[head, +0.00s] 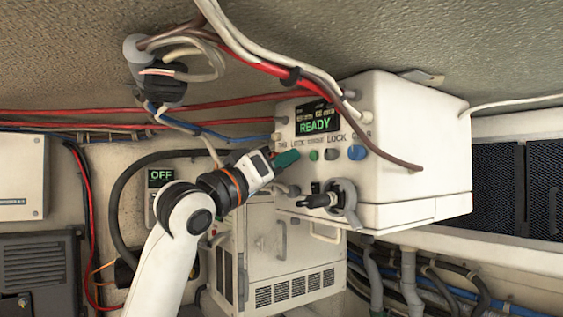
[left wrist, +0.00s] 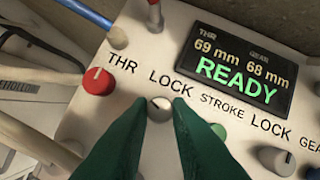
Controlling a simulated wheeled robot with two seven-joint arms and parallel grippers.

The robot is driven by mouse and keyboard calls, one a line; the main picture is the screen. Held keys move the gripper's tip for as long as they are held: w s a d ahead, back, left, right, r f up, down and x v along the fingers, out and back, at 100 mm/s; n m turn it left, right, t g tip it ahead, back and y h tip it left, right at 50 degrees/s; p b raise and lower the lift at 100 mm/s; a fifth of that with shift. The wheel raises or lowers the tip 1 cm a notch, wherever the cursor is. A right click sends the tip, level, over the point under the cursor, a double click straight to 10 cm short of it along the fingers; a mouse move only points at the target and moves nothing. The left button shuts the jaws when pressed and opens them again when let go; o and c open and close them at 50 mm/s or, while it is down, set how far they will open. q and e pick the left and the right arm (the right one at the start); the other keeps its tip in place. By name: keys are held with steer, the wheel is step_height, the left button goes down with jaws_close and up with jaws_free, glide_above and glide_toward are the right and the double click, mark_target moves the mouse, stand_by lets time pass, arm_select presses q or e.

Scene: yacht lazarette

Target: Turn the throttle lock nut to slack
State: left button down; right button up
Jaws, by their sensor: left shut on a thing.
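The throttle lock nut (left wrist: 160,104) is a small light grey knob under the first LOCK label, right of the red THR knob (left wrist: 97,80). My left gripper (left wrist: 159,108) has its green fingers shut on the nut, one on each side. In the head view my left gripper (head: 287,158) reaches the front of the white control box (head: 420,135) from the left and hides the nut. The display (left wrist: 240,62) reads THR 69 mm, GEAR 68 mm and READY. My right gripper is in neither view.
Right of the nut are a green STROKE button (left wrist: 218,131), the second grey LOCK knob (left wrist: 276,160) and a blue knob (head: 357,152). A black-handled lever (head: 322,200) juts out below. Red and white cables (head: 262,62) hang above. A small panel (head: 161,176) reads OFF.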

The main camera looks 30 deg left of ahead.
arm_select(q)
steer(key=shift+s+d+r+n+g+y+p, duration=0.15)
steer(key=shift+n+y, duration=0.45)
steer(key=shift+n, duration=0.75)
steer(key=shift+w+n+g+y+p, duration=0.1)
steer(key=shift+n+g+y+p, duration=0.15)
steer(key=shift+n+y, duration=0.75)
steer(key=shift+s+d+r+n+g+y+p, duration=0.1)
steer(key=shift+n+y+p, duration=0.1)
steer(key=shift+n, duration=1.55)
steer(key=c, duration=1.3)
jaws_free()
steer(key=shift+c, duration=0.2)
steer(key=shift+f, duration=0.1)
steer(key=b+v, duration=0.5)
steer(key=v, duration=0.6)
steer(key=shift+s, duration=0.45)
